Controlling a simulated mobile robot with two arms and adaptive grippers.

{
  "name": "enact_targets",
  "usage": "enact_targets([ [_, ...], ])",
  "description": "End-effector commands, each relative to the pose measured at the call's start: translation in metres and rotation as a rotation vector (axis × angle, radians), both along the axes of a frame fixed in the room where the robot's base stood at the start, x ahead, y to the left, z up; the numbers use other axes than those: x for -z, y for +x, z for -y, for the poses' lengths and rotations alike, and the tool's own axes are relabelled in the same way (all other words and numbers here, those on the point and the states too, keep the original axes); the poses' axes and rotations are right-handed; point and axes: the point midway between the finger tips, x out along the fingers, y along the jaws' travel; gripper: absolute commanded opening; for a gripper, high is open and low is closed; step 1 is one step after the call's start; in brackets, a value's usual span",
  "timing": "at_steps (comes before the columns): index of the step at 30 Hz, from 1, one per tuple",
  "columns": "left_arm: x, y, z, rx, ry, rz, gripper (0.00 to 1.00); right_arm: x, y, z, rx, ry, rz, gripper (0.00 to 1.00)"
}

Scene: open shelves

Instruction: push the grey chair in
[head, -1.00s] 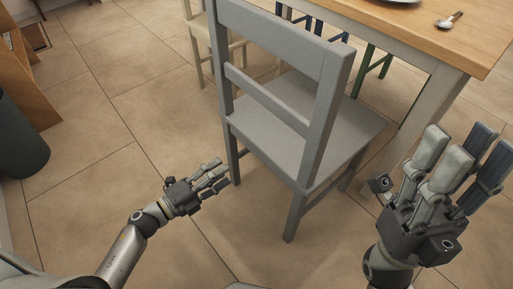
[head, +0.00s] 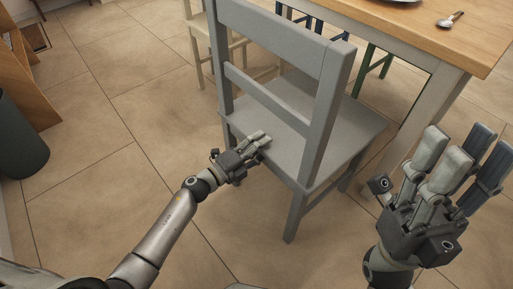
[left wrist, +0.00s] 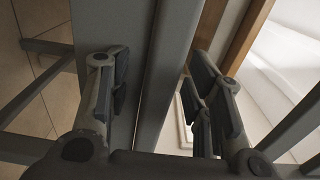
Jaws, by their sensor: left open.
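The grey chair (head: 283,47) stands upright with its backrest toward me and its seat reaching toward the wooden table (head: 430,28). My left gripper (head: 262,140) is open at the rear edge of the seat, below the backrest slats. In the left wrist view, a grey part of the chair (left wrist: 165,70) runs between the two spread fingers of this gripper (left wrist: 160,95). I cannot tell whether they touch it. My right gripper (head: 462,148) is open and empty, to the right of the chair and in front of the table leg.
A cream chair (head: 196,45) stands behind the grey one, and blue and green chair legs (head: 372,67) show under the table. A spoon (head: 450,19) and part of a plate lie on the table. A dark bin (head: 18,140) stands at left. The tiled floor between is clear.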

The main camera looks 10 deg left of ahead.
Motion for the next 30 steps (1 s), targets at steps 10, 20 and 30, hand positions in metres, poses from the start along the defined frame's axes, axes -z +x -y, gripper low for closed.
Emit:
enact_targets([
  [10, -0.0002, -0.0003, -0.0002, 0.000, 0.000, 0.000, 0.17, 0.0000, 0.0000, 0.0000, 0.000, 0.000, 0.000, 0.40],
  [20, -0.0003, -0.0003, -0.0004, 0.000, -0.001, 0.001, 0.00, 0.0000, 0.0000, 0.0001, 0.000, 0.000, 0.000, 0.40],
  [30, 0.0018, -0.0003, -0.0005, 0.000, -0.001, 0.001, 0.00, 0.0021, 0.0000, 0.0002, 0.000, 0.000, 0.000, 0.40],
])
